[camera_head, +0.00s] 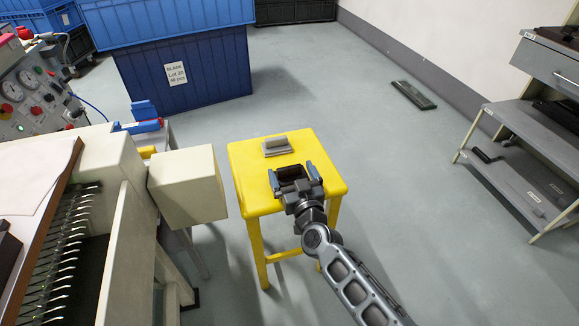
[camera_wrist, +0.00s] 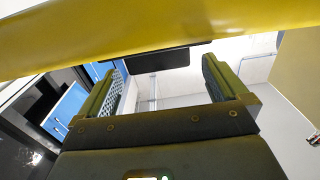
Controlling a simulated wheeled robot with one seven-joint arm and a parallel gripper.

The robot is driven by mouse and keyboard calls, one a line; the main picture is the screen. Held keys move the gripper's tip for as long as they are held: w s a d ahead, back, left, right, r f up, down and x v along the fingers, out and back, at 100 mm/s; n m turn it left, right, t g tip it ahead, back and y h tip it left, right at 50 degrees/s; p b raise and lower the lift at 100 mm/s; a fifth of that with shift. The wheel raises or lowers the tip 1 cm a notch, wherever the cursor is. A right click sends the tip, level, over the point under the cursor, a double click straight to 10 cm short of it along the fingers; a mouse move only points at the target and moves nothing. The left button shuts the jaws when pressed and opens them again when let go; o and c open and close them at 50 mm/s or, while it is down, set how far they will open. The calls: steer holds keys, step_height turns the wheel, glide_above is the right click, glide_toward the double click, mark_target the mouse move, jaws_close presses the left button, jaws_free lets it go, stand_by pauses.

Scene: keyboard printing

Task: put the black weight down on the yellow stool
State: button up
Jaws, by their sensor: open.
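The yellow stool (camera_head: 246,186) stands in the middle of the head view. A small dark grey block with a raised bar (camera_head: 277,146) rests flat on the far part of its seat; it is the weight-like thing there and looks grey rather than black. My gripper (camera_head: 292,173) is over the nearer part of the seat, fingers open and spread, apart from the block. In the wrist view, my open fingers (camera_wrist: 165,85) frame a dark block (camera_wrist: 158,60) beside a yellow band (camera_wrist: 150,32). Whether my fingers touch the seat cannot be told.
A cream machine with a box-like part (camera_head: 187,187) stands close left of the stool. Blue crates (camera_head: 185,70) stand behind. A grey shelf unit (camera_head: 520,160) is at the right. A dark flat thing (camera_head: 413,95) lies on the floor. Floor right of the stool is clear.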

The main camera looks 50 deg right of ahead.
steer(key=s+a+r+n+t+y, duration=0.1)
steer(key=s+a+r+y, duration=0.1)
steer(key=s+a, duration=0.7)
steer(key=s+a+r+n+y, duration=0.1)
steer(key=s+a+n+y, duration=0.1)
steer(key=s+a, duration=0.75)
steer(key=s+a+r+n+y, duration=0.1)
steer(key=s+r+y, duration=0.2)
steer(key=s+r, duration=0.3)
steer(key=s+a+r+n+g+y, duration=0.1)
steer(key=s+a+r+n+y, duration=0.1)
steer(key=s+r, duration=0.5)
steer(key=s, duration=0.3)
steer(key=shift+s+r+n+y+p, duration=0.15)
steer(key=shift+s+n+y+p, duration=0.15)
steer(key=shift+y+p, duration=0.1)
step_height(320, 180, up, 13)
steer(key=p, duration=1.3)
